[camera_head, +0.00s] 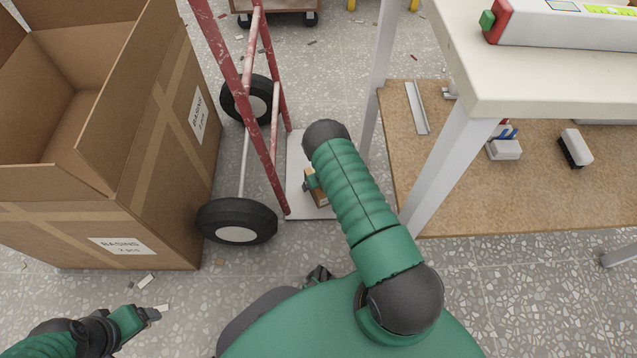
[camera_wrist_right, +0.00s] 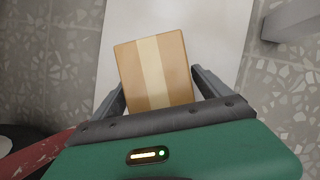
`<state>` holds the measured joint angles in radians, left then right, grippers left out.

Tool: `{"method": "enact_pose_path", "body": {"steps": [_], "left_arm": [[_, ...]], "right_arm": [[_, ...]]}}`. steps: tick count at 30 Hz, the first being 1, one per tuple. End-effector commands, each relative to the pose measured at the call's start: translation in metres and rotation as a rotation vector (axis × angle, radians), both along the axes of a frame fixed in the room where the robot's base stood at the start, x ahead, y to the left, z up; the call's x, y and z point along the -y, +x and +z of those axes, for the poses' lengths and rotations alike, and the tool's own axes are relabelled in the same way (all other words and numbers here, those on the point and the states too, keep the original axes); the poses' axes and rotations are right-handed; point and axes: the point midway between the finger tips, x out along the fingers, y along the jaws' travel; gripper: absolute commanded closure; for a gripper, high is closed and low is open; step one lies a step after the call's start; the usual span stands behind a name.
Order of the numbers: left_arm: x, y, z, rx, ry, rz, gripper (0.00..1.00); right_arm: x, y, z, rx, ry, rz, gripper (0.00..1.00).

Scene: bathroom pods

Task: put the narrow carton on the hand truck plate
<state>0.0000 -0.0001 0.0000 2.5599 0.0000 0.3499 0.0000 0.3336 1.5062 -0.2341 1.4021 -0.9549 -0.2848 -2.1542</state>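The narrow carton is a small brown box with a paler tape band, and it shows between my right gripper's fingers in the right wrist view (camera_wrist_right: 155,72). In the head view my right arm hides most of the carton (camera_head: 322,198). My right gripper (camera_wrist_right: 157,78) has a fingertip against each side of it and looks shut on it. The pale hand truck plate (camera_head: 296,165) lies under the carton and also fills the wrist background (camera_wrist_right: 215,35). Whether the carton touches the plate is unclear. My left gripper (camera_head: 150,312) is low at the left, apart from these things; its opening is unclear.
The red hand truck frame (camera_head: 240,85) and its black wheels (camera_head: 238,222) stand left of the plate. A white table (camera_head: 540,80) with a brown lower shelf (camera_head: 480,205) bounds the right side. Small scraps lie on the floor.

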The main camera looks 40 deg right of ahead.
Motion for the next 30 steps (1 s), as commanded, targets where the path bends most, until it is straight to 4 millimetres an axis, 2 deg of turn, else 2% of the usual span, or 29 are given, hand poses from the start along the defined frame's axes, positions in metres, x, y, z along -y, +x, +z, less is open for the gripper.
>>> {"method": "enact_pose_path", "body": {"steps": [5, 8, 18, 24, 26, 27, 29, 30], "left_arm": [[0.0, 0.0, 0.001, 0.0, 0.0, 0.0, 0.24], [0.0, 0.0, 0.009, 0.0, 0.0, 0.0, 0.24], [0.0, 0.0, 0.067, 0.0, 0.0, 0.0, 0.24], [0.0, 0.0, 0.078, 0.0, 0.0, 0.0, 0.24], [0.0, 0.0, 0.078, 0.0, 0.0, 0.0, 0.24], [0.0, 0.0, 0.078, 0.0, 0.0, 0.0, 0.24], [0.0, 0.0, 0.078, 0.0, 0.0, 0.0, 0.24], [0.0, 0.0, 0.077, -0.001, 0.0, 0.0, 0.24]], "right_arm": [[0.0, 0.0, 0.001, 0.001, 0.0, 0.0, 0.13], [-0.001, -0.002, 0.012, 0.0, -0.001, 0.002, 0.13], [-0.011, -0.032, 0.091, 0.0, -0.001, 0.002, 0.13], [-0.013, -0.042, 0.113, 0.002, 0.001, -0.006, 0.13], [-0.015, -0.038, 0.122, 0.015, 0.011, -0.052, 0.13], [-0.016, -0.032, 0.134, 0.032, 0.028, -0.129, 0.13], [-0.022, -0.02, 0.163, 0.075, 0.077, -0.311, 0.13], [-0.029, -0.014, 0.188, 0.108, 0.129, -0.48, 0.13]]}}
